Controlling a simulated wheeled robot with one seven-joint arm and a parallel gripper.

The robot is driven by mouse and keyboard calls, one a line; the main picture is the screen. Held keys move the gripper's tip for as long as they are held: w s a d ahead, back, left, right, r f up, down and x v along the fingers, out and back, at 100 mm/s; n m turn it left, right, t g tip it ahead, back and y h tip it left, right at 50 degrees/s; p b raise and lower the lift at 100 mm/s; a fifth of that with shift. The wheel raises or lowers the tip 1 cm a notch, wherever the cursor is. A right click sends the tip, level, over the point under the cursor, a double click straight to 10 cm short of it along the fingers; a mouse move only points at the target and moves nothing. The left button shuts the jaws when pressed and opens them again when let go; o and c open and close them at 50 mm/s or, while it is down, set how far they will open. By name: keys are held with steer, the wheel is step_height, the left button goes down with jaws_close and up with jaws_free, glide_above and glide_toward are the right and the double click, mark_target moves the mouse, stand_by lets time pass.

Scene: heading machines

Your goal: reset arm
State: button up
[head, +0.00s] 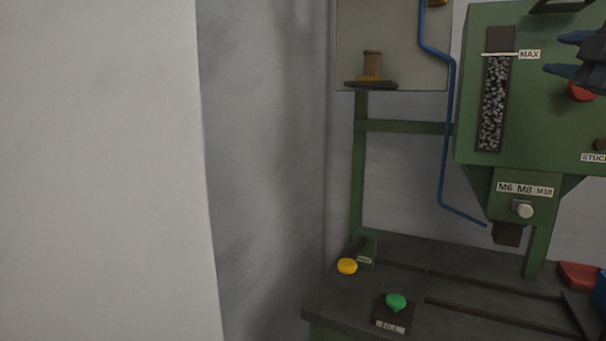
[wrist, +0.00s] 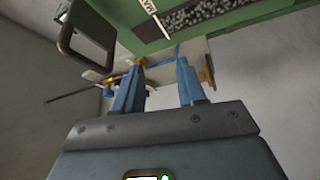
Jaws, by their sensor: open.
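My gripper (head: 568,57) shows at the right edge of the head view, in front of the green machine's upper right part, cut off by the frame. In the wrist view my gripper (wrist: 163,80) has two blue fingers standing apart with nothing between them. It is open and empty. The green machine (head: 477,148) has a window of grey pieces with a MAX mark.
A dark bench (head: 460,300) carries a yellow knob (head: 347,266), a green button (head: 396,301) and a red bin (head: 579,275). A blue pipe (head: 447,130) runs down the machine's left side. A red knob (head: 581,92) sits close to my gripper. A pale wall (head: 100,170) fills the left.

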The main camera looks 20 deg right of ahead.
steer(key=w+a+f+m+y, duration=0.1)
steer(key=w+a+f+m, duration=0.1)
steer(key=f, duration=0.4)
steer(key=w+a+f+m, duration=0.1)
steer(key=w+a+f, duration=0.1)
steer(key=f, duration=0.4)
steer(key=s+a+f+m+g+y, duration=0.1)
steer(key=s+a+f+m, duration=0.15)
steer(key=a+f, duration=0.75)
steer(key=s+a+f+m, duration=0.2)
steer(key=a+f+m, duration=0.35)
steer(key=f, duration=0.85)
steer(key=s+a+f+g+y, duration=0.2)
steer(key=s+a+f, duration=0.95)
steer(key=s, duration=0.25)
steer(key=s+a+y, duration=0.1)
steer(key=s+a, duration=0.1)
steer(key=s, duration=0.7)
steer(key=s+a+g+y, duration=0.1)
steer(key=s+a+y, duration=0.1)
steer(key=s, duration=0.6)
steer(key=shift+s+a+f+y, duration=0.2)
steer(key=shift+s+a+y, duration=0.15)
steer(key=shift+a, duration=0.4)
